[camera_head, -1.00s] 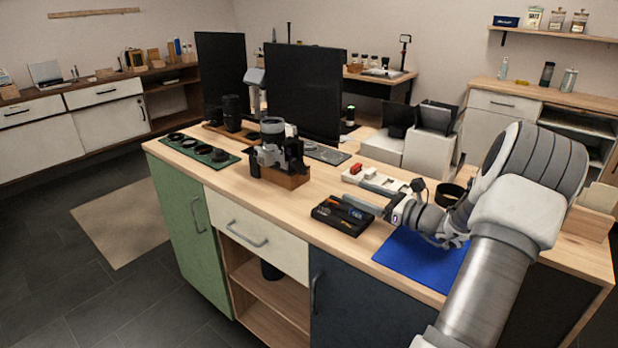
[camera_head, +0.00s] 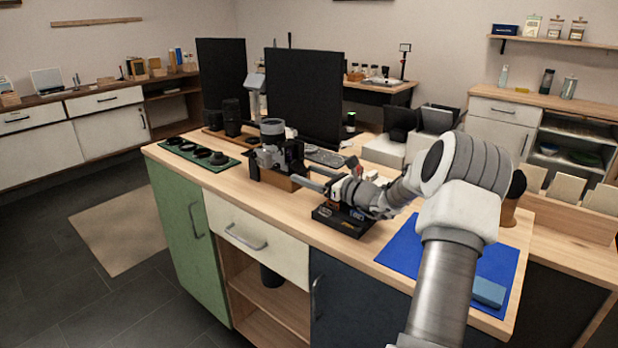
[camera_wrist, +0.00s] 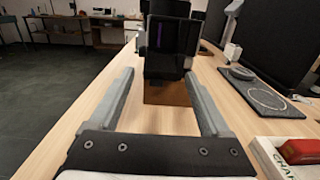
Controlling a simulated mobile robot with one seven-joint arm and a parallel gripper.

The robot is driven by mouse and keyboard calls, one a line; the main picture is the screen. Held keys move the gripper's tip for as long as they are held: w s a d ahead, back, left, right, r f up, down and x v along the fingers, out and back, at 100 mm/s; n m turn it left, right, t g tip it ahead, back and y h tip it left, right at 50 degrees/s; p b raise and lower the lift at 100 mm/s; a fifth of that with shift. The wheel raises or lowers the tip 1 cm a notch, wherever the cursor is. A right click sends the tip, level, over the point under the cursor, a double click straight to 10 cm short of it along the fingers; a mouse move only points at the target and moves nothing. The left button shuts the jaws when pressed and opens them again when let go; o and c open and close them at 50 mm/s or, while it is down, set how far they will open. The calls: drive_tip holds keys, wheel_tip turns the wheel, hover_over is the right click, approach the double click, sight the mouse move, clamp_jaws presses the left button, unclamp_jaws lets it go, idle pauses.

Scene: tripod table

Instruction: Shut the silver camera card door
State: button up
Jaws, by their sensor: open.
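The silver camera (camera_head: 268,157) stands on a wooden block (camera_head: 284,183) near the middle of the bench. In the wrist view the camera's dark side (camera_wrist: 170,50) faces me, above the wooden block (camera_wrist: 165,93). A dark panel with a thin purple strip shows on that side; I cannot tell for sure whether it is the card door or how far it stands open. My gripper (camera_head: 308,178) is open and empty, just right of the camera. In the wrist view my gripper (camera_wrist: 158,76) has its two fingers spread, pointing at the camera, with no clear contact.
A black tray (camera_head: 328,221) lies under my wrist, beside a blue mat (camera_head: 400,252). A green mat (camera_head: 224,166) with several round parts lies left of the camera. A dark screen (camera_head: 303,92) stands behind. A white tray (camera_wrist: 267,160) with a red item is at right.

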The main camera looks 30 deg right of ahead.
drive_tip(key=shift+c, duration=0.3)
clamp_jaws()
drive_tip(key=shift+r, duration=0.1)
